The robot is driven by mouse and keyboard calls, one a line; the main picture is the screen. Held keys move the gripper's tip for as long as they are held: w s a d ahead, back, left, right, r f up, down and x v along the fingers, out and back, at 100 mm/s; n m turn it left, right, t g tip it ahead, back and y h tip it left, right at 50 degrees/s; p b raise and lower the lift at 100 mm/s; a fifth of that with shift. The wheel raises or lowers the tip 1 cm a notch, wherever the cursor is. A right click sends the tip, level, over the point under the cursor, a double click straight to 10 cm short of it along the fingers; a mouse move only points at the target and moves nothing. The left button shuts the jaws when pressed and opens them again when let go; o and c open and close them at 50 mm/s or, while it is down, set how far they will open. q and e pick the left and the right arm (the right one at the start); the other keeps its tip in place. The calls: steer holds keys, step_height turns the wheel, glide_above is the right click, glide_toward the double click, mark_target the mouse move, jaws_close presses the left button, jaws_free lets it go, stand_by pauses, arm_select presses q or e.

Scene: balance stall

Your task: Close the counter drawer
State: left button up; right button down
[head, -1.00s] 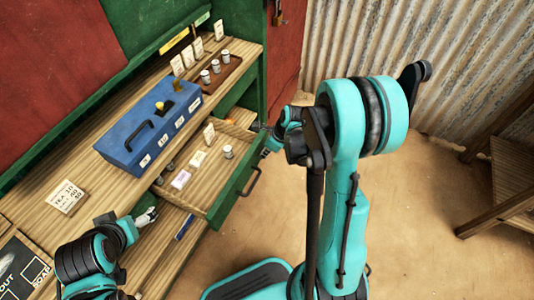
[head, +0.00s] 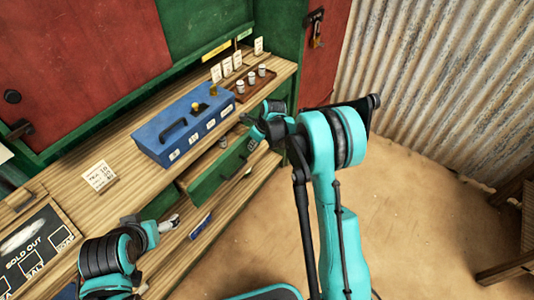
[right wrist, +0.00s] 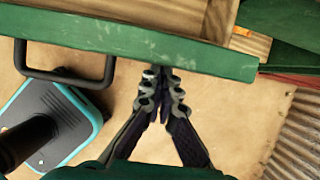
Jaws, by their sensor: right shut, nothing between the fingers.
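The counter drawer (head: 214,180) has a green front with a dark handle (head: 240,168). My right gripper (head: 251,131) is shut and empty at the drawer front, beyond the handle. Its fingertips (right wrist: 163,75) meet the front's edge in the wrist view; I cannot tell if they touch. My left gripper (head: 170,222) is by the counter's front edge, its fingers too small to read.
A blue cash box (head: 165,150) stands on the wooden counter (head: 130,185). Behind it are upright cards and a brown tray (head: 258,84) with small jars. A price card (head: 98,176) and a sold-out board (head: 35,250) lie at left.

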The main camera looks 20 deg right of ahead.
mark_target(245, 141)
steer(key=shift+w+a, duration=1.25)
steer(key=shift+w, duration=0.3)
